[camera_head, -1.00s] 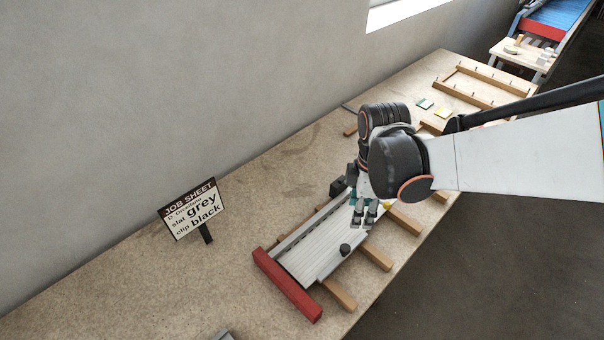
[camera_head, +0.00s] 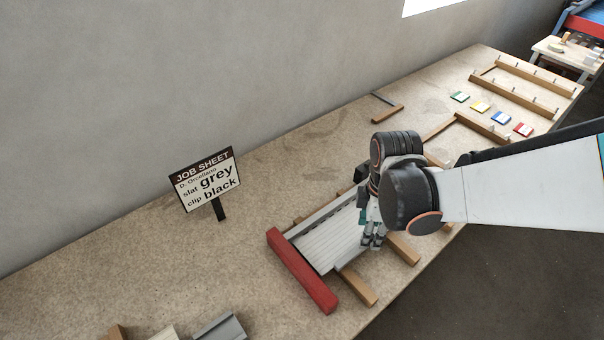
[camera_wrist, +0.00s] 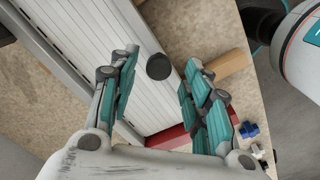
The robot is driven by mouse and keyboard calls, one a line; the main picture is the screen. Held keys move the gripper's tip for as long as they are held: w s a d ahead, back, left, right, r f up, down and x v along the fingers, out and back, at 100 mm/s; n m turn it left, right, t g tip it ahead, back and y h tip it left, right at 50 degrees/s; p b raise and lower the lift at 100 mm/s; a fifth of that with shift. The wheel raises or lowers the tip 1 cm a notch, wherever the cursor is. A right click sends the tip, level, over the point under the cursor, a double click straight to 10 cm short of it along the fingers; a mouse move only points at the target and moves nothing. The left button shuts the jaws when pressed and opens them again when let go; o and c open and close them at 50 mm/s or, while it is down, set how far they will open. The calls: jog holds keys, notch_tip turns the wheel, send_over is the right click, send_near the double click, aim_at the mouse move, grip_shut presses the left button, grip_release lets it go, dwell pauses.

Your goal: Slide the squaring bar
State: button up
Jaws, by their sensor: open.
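A red bar (camera_head: 302,270) lies across the near-left end of the white-grey slatted panel (camera_head: 328,237); it also shows in the wrist view (camera_wrist: 175,138). A round black knob (camera_wrist: 159,66) stands at the panel's edge in the wrist view, between the fingers of my gripper (camera_wrist: 160,72). In the head view my gripper (camera_head: 372,241) points down over the panel's right edge and hides the knob. The fingers are open on both sides of the knob, with gaps visible. I cannot tell whether any finger touches it.
Wooden bearers (camera_head: 358,287) stick out from under the panel on the right. A job sheet sign (camera_head: 205,181) stands on the bench left of it. Coloured cards (camera_head: 480,107) and a pegged wooden frame (camera_head: 515,95) lie farther back. The bench between sign and panel is clear.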

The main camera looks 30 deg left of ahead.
jog(key=shift+w+f, duration=0.1)
jog(key=shift+f, duration=0.7)
